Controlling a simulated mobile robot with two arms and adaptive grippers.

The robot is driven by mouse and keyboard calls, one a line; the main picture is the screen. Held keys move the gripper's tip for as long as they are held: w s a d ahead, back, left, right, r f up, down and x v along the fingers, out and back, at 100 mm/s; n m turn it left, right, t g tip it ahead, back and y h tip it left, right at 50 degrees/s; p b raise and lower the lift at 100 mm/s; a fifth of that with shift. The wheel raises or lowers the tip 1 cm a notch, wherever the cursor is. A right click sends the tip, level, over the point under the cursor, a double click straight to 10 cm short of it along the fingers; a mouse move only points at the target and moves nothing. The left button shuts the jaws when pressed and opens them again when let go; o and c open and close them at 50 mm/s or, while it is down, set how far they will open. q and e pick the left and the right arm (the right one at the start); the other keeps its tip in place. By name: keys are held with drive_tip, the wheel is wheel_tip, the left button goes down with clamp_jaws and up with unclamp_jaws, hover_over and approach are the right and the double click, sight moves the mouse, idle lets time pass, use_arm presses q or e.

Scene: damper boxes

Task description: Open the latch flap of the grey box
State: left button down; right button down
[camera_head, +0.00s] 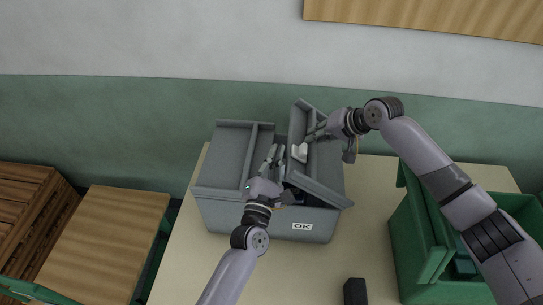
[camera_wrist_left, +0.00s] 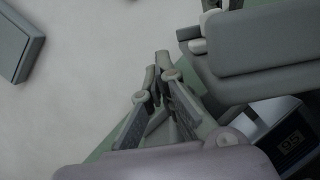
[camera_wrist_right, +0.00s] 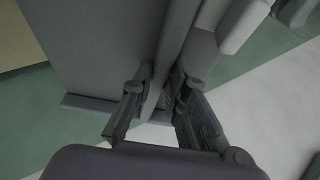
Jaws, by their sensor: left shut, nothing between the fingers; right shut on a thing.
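The grey box (camera_head: 255,212) with an "OK" label stands on the table. A pale latch piece (camera_head: 299,152) sits on the right flap's inner side. My right gripper (camera_head: 310,136) is shut on the rim of the right flap; the right wrist view shows its fingers (camera_wrist_right: 158,85) on either side of a thin grey edge. My left gripper (camera_head: 274,154) is shut and empty above the box opening, left of the latch piece. The left wrist view shows its fingertips (camera_wrist_left: 161,68) together beside a grey panel.
A green open box (camera_head: 432,278) stands at the right under my right arm. A small black block (camera_head: 355,291) lies at the table's front. A dark display (camera_wrist_left: 290,145) shows inside the grey box. The table (camera_head: 190,260) is clear at front left.

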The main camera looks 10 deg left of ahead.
drive_tip(key=c, duration=1.6)
unclamp_jaws()
drive_tip(key=shift+o, duration=0.2)
drive_tip(key=shift+r, duration=0.1)
